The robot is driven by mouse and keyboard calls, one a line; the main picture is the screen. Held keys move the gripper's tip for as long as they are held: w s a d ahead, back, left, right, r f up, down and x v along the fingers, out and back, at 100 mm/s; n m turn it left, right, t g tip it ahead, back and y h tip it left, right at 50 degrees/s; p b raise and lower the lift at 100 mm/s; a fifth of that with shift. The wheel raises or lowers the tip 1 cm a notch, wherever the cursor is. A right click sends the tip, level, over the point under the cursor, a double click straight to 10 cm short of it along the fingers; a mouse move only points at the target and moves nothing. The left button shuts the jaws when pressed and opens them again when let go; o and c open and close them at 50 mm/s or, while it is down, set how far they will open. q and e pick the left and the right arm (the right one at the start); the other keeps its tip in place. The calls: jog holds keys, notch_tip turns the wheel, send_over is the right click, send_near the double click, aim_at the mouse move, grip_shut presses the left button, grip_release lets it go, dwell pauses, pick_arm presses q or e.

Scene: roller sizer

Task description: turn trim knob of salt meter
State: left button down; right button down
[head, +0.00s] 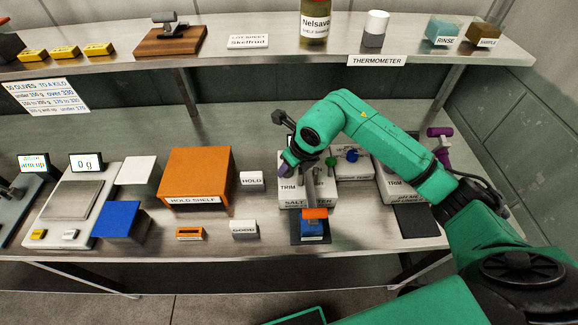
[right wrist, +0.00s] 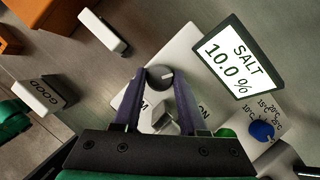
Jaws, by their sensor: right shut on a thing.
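The salt meter (head: 296,201) is a pale box on the steel bench, with "TRIM" lettering on its top. Its tilted display (right wrist: 238,62) reads "SALT 10.0 %" in the right wrist view. The grey round trim knob (right wrist: 160,75) with a white pointer mark sits on the top. My right gripper (right wrist: 158,92) reaches down over the meter with its purple fingers on both sides of the knob, shut on it. In the head view the right gripper (head: 289,163) hides the knob. My left gripper is not in view.
A blue knob (right wrist: 262,131) with a temperature scale is beside the meter. An orange and blue piece (head: 314,214) stands at the meter's front. A HOLD block (head: 251,181), a GOOD block (head: 244,228) and the orange hold shelf (head: 196,174) lie to the left. A shelf (head: 270,58) runs above.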

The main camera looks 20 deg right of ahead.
jog(key=shift+c, duration=2.2)
grip_release()
jog(key=b+v, duration=0.3)
jog(key=v, duration=1.1)
jog(key=shift+r, duration=0.35)
